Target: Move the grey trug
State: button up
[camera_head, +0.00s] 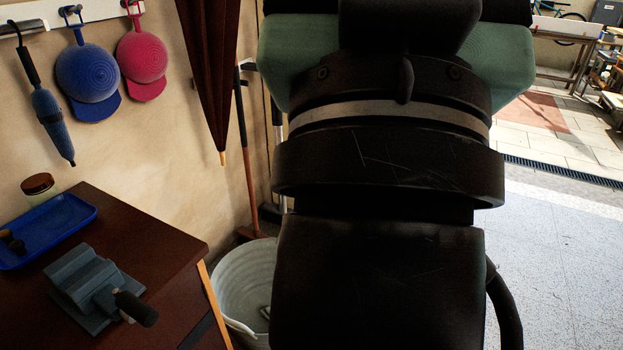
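The grey trug (238,279) stands on the floor beside the dark table, in the lower middle of the head view. It is a light grey, bucket-like tub with a pale handle at its front rim. My own arm, large and dark, fills the middle of the view and hides the trug's right side. The table corner stands close to its left. Something small and pale shows inside it, too little to identify. My gripper's fingers do not show, so its distance from the trug cannot be seen.
The dark table (150,235) holds a vise (92,283), a blue tray (48,228) and a brown-lidded jar (38,189). Caps, a blue umbrella (50,118) and a closed dark parasol (210,70) hang by the wall. Long-handled tools stand behind the trug. Open floor (560,265) lies right.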

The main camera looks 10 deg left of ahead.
aim_at(243, 282)
jog(key=i+u, duration=0.25)
jog(key=i, duration=0.25)
jog(key=i+u, duration=0.3)
jog(key=i, duration=0.2)
jog(key=i+l+u, duration=0.25)
jog(key=i, duration=0.2)
jog(key=i+l+u, duration=0.25)
jog(key=i, duration=0.25)
